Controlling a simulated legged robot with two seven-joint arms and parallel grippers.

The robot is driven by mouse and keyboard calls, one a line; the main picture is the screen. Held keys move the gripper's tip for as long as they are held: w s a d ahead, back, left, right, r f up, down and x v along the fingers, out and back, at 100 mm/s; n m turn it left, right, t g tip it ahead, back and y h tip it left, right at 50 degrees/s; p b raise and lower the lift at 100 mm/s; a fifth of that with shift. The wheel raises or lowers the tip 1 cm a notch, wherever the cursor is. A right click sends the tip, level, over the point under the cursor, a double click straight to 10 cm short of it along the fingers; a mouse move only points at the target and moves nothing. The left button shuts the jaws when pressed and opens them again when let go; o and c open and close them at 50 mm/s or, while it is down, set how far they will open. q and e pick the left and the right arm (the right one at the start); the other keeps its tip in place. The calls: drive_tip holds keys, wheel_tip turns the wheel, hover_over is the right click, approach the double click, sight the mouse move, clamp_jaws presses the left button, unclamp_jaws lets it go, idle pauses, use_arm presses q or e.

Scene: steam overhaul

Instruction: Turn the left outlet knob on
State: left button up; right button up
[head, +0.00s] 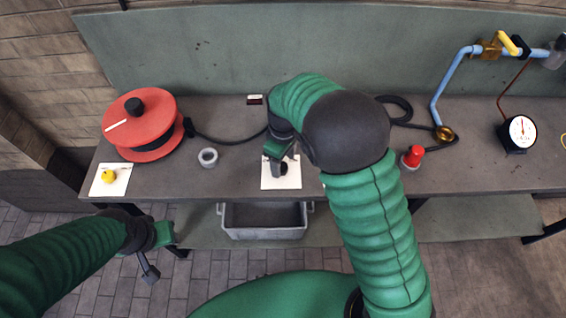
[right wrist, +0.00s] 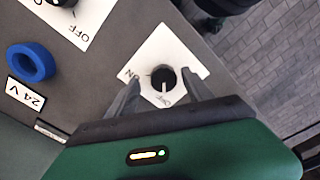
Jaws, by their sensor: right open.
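The left outlet knob (right wrist: 164,79) is black and sits on a white plate (right wrist: 148,58) marked ON and OFF. Its white pointer line faces the OFF mark. In the head view the same plate (head: 269,183) lies near the bench's front edge. My right gripper (right wrist: 160,91) is open, with one finger on each side of the knob; I cannot tell whether they touch it. In the head view my right gripper (head: 281,161) partly covers the knob. My left gripper (head: 149,272) hangs low in front of the bench; its jaw opening is unclear.
A second plate marked OFF (right wrist: 80,30) and a blue ring (right wrist: 30,62) show in the right wrist view.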

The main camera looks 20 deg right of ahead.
drive_tip(key=shift+f, duration=0.45)
drive_tip(key=shift+a+f, duration=0.15)
drive_tip(key=shift+a, duration=0.3)
drive_tip(key=shift+d, duration=0.2)
drive_tip(key=c, duration=0.8)
clamp_jaws()
use_arm(q)
drive_tip(key=shift+a, duration=0.35)
